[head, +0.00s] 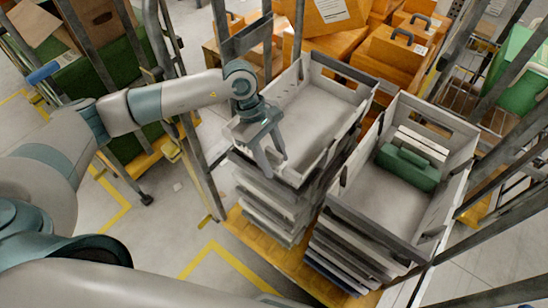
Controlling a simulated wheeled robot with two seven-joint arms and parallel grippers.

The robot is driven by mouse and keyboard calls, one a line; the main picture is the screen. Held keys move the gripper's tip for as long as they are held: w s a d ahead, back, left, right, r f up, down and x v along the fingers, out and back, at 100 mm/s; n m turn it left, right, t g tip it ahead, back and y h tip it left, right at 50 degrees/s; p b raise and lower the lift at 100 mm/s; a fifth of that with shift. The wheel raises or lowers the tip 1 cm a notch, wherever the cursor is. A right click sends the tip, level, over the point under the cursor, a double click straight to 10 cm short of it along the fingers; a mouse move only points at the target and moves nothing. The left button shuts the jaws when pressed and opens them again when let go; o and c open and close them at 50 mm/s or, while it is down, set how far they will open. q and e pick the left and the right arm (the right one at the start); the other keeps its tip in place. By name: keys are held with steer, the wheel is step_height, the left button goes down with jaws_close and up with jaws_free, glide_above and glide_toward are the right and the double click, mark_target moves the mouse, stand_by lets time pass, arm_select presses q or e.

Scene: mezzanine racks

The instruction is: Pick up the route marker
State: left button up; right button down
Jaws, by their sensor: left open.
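My left gripper (273,164) is open and points down over the near left part of the left grey crate (312,166). Nothing shows between its fingers. Nothing that I can name for sure as the route marker shows; part of the left crate's near corner is hidden behind the gripper. A dark green block with a raised handle (408,168) lies in the far part of the right grey crate (384,241), apart from the gripper. White slab-like items (422,143) lie behind it. My right gripper is not in view.
Both crates top stacks of grey crates on a yellow-orange base (250,235). Grey rack posts (196,165) rise close to my left arm. Orange cases (395,50) stand behind. A green bin (525,65) is at the far right. Floor at left front is clear.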

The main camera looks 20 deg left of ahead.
mark_target(274, 151)
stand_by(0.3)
arm_select(q)
jaws_close()
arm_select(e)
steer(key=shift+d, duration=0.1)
arm_select(q)
steer(key=shift+r, duration=0.15)
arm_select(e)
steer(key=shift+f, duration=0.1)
